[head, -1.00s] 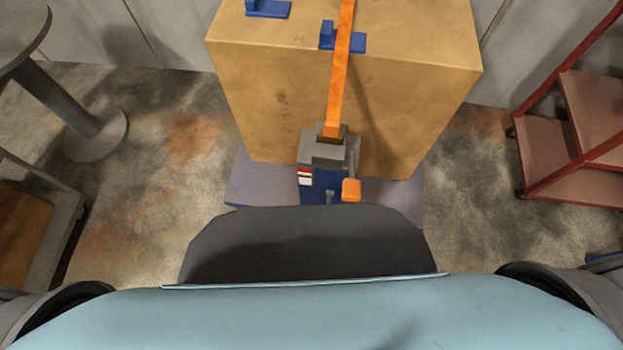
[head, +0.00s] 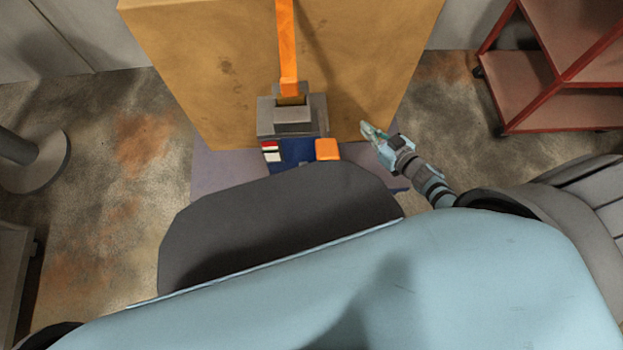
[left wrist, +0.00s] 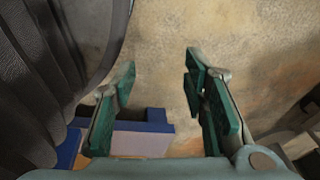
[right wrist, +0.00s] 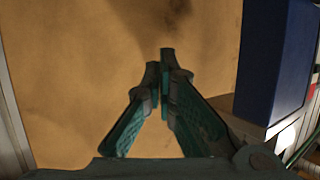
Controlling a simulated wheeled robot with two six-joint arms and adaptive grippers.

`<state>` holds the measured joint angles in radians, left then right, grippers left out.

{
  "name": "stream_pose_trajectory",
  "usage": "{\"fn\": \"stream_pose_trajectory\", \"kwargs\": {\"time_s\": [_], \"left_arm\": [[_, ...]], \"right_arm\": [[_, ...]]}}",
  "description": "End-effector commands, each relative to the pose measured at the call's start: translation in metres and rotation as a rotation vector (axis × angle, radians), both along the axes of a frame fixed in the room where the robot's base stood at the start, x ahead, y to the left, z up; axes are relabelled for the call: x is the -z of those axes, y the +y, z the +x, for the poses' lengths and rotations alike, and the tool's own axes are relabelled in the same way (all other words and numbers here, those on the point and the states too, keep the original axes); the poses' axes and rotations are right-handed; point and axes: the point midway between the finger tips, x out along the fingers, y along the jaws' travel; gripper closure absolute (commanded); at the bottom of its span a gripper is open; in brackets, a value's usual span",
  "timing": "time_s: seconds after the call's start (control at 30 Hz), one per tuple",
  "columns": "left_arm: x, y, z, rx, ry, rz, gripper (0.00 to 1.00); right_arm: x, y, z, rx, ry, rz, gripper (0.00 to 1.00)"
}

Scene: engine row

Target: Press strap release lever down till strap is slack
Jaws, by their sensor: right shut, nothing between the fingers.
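The release lever shows as an orange handle (head: 327,149) at the right side of the grey ratchet housing (head: 292,118), low on the front of a large wooden crate (head: 200,75). An orange strap (head: 286,45) runs straight from the housing up the crate's face. My right gripper (head: 369,129) is shut and empty, to the right of the lever and apart from it. In the right wrist view its fingers (right wrist: 166,62) meet in front of the plain crate face. My left gripper (left wrist: 160,75) is open and empty in the left wrist view, above the floor; the head view does not show it.
A purple-grey base (head: 215,170) lies under the crate. A red-framed cart (head: 545,100) stands at the right. A round grey pedestal foot (head: 40,165) stands at the left. A blue block (right wrist: 275,55) is at the right in the right wrist view. Open floor (head: 120,200) lies left of the crate.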

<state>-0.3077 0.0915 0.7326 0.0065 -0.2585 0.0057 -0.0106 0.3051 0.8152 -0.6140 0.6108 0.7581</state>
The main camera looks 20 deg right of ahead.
Motion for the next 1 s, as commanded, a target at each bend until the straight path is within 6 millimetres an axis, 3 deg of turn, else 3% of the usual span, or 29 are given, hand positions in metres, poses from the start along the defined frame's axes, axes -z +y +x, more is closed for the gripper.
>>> {"fn": "stream_pose_trajectory", "kwargs": {"time_s": [0.03,0.1,0.2,0.3,0.43,0.8,1.0], "left_arm": [[0.058,0.001,0.009,0.000,-0.017,0.002,0.60],[0.091,0.002,0.019,0.000,-0.036,0.002,0.60],[0.121,0.003,0.031,0.000,-0.057,0.003,0.60],[0.106,0.002,0.034,-0.003,-0.060,0.003,0.60],[0.103,0.002,0.036,-0.006,-0.061,0.002,0.60],[0.103,0.002,0.036,-0.006,-0.061,0.002,0.60],[0.104,0.001,0.038,-0.008,-0.064,0.000,0.60]], "right_arm": [[0.002,0.015,0.033,-0.168,-0.132,0.055,1.00],[-0.024,0.043,0.043,-0.450,-0.199,0.133,1.00],[-0.033,0.063,0.027,-0.763,-0.121,0.174,1.00],[-0.044,0.080,-0.016,-0.923,0.117,0.339,1.00],[-0.044,0.085,-0.047,-1.004,0.321,0.440,1.00],[-0.043,0.088,-0.051,-1.011,0.349,0.458,1.00],[-0.038,0.112,-0.049,-1.012,0.345,0.459,1.00]]}}
